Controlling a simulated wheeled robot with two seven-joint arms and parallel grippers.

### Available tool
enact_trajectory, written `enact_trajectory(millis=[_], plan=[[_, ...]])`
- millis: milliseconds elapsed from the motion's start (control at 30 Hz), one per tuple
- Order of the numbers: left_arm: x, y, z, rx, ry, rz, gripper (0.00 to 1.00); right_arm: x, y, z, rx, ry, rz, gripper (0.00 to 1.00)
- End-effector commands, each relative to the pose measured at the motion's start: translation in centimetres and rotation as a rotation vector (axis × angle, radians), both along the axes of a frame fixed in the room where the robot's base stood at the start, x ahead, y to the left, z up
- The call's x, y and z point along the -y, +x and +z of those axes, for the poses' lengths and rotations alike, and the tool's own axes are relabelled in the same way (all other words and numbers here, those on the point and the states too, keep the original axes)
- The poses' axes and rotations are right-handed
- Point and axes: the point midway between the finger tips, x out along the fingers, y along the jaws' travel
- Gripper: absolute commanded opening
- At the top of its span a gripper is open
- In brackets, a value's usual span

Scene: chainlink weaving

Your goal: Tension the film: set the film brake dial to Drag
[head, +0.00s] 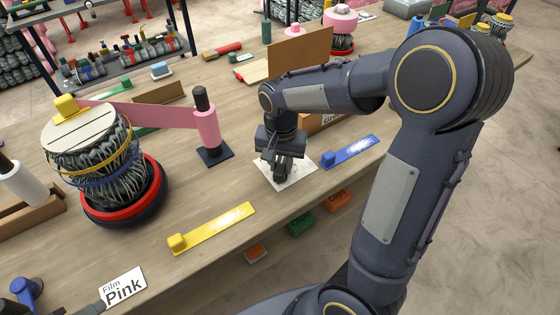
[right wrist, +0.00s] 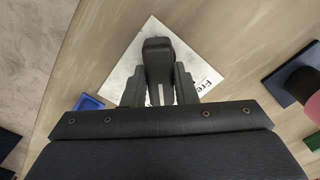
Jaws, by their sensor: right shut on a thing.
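The film brake dial has a dark knob (right wrist: 157,58) on a white plate (head: 272,181), which also shows in the right wrist view (right wrist: 132,72). My right gripper (head: 281,173) points down over the plate and is shut on the knob; its fingers (right wrist: 158,95) lie on both sides of it. Letters reading "Fre" show on the plate beside a finger; the rest of the lettering is hidden, so I cannot tell the dial's setting. Pink film (head: 150,113) stretches from the wrapped bundle (head: 95,165) to a pink roll (head: 208,130) on a dark-based post. My left gripper is not in view.
A blue slide strip (head: 350,152) lies right of the plate and a yellow one (head: 215,228) lies left, near the table's front edge. A "Film Pink" card (head: 123,288) lies at front left. A brown board (head: 300,52) stands behind my right arm.

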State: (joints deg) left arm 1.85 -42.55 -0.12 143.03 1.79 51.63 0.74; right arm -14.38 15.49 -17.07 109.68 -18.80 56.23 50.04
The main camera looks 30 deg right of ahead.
Motion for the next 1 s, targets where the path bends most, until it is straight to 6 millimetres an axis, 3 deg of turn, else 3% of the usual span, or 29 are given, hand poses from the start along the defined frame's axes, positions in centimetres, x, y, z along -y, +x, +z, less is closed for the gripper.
enact_trajectory(millis=[400,1000], plan=[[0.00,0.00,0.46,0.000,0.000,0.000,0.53,0.13,-0.12,0.08,0.001,0.000,-0.220,0.03],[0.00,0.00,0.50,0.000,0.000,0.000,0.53,0.19,-0.16,0.04,0.001,0.000,-0.263,0.03]])
